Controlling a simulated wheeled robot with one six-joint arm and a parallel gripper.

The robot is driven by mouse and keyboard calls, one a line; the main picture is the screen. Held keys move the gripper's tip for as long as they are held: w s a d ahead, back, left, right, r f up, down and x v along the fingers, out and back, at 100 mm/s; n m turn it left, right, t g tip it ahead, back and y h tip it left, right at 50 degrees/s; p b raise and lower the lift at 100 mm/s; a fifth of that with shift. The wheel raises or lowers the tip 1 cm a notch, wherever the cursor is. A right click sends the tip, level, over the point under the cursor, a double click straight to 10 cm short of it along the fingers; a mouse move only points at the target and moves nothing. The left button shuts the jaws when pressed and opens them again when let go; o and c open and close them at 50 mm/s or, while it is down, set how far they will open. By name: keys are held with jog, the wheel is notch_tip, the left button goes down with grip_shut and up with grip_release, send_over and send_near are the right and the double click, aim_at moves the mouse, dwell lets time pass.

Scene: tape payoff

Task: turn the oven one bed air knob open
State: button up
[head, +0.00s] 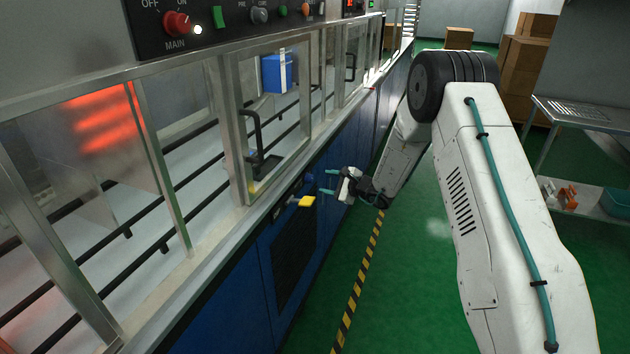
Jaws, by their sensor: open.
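A small panel on the blue front of the machine below the rail carries a yellow handle (306,201) and a blue knob (309,178). I cannot read any label there, so I cannot tell which one is the oven one bed air knob. My gripper (330,182) is open and empty, with its teal fingertips apart and pointing left toward the panel. The fingertips are just right of the blue knob and the yellow handle, and appear apart from both.
A black control panel (235,22) with a red main knob (177,23) is above the glazed doors. A black door handle (254,135) sticks out above the rail. The green floor (415,285) is clear. A metal table (585,112) and cardboard boxes (525,68) stand at right.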

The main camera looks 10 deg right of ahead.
aim_at(309, 178)
jog(key=x, duration=0.7)
jog(key=shift+r, duration=0.1)
jog(key=c, duration=0.9)
